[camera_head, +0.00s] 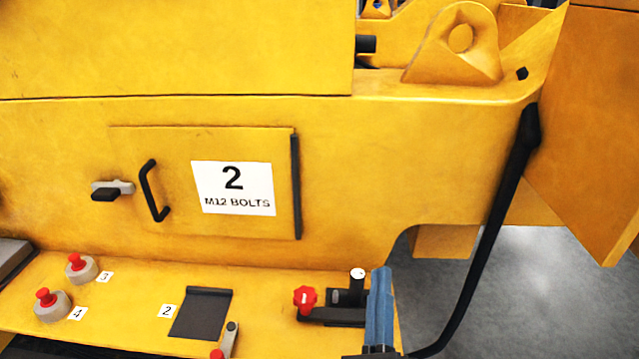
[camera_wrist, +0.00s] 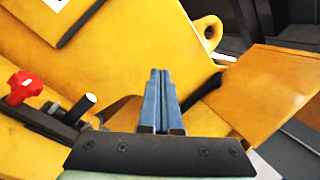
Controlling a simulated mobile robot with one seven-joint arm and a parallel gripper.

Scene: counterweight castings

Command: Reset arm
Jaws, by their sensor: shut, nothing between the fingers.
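My gripper (camera_head: 380,300) shows at the lower right of the head view, its blue fingers pointing up in front of the yellow machine. In the wrist view the two blue fingers (camera_wrist: 159,100) lie side by side, shut with nothing between them. The fingers appear apart from the red knob (camera_head: 305,298) and the black post with a light top (camera_head: 357,285), which stand just left of the gripper. The rest of my arm is mostly out of view.
A yellow door (camera_head: 150,200) labelled "2 M12 BOLTS" has a black handle (camera_head: 153,191) and a latch (camera_head: 112,190). Red buttons (camera_head: 76,262) and a black flap (camera_head: 202,313) sit on the ledge. A black bar (camera_head: 490,230) slants right of my gripper. Grey floor (camera_head: 510,300) shows beyond.

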